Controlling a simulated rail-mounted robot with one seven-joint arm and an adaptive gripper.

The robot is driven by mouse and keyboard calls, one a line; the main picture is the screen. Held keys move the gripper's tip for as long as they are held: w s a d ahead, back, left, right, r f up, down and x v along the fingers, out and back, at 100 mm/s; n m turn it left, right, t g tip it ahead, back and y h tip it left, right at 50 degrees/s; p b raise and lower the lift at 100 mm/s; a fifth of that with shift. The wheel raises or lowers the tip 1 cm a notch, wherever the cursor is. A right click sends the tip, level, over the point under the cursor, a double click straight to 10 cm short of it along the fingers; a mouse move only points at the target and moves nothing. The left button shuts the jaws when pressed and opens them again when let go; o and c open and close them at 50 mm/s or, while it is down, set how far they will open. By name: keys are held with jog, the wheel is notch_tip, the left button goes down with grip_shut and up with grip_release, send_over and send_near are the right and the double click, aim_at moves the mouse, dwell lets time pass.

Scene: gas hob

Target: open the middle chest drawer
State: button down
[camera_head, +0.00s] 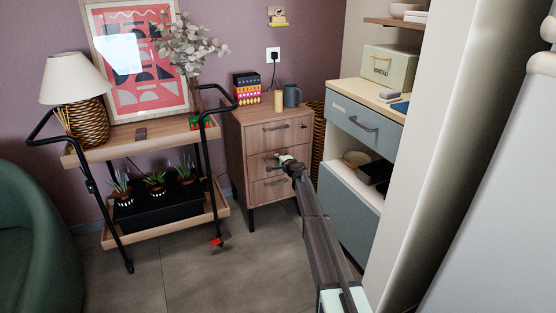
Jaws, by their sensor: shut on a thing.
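The wooden chest (236,133) stands against the back wall, with three drawers stacked in its front. The middle drawer (257,166) has a small bar handle (270,158) at its front. My gripper (279,159) reaches in from the lower right and is shut at this handle. The gripper and wrist hide the right part of the middle drawer front. The drawer looks about flush with the others; a small gap cannot be told. The top drawer (260,137) and the bottom drawer (262,191) look shut.
A mug (291,96), a yellow cup (278,101) and patterned boxes (246,88) stand on the chest. A trolley (88,155) with a lamp and plants is close on the left. A blue-grey cabinet (348,205) is close on the right. Floor (265,260) before the chest is clear.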

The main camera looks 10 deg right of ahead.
jog(key=f+b+v, duration=0.2)
jog(key=b+v, duration=0.1)
jog(key=v, duration=0.8)
jog(key=s+f+b+v, duration=0.1)
jog(key=f+b+v, duration=0.1)
jog(key=v, duration=0.9)
jog(key=shift+f+b, duration=0.2)
jog(key=shift+b, duration=0.45)
jog(key=shift+s+d, duration=0.1)
jog(key=c, duration=1.6)
grip_release()
jog(key=shift+o, duration=0.2)
jog(key=shift+s, duration=0.1)
jog(key=v, duration=1.2)
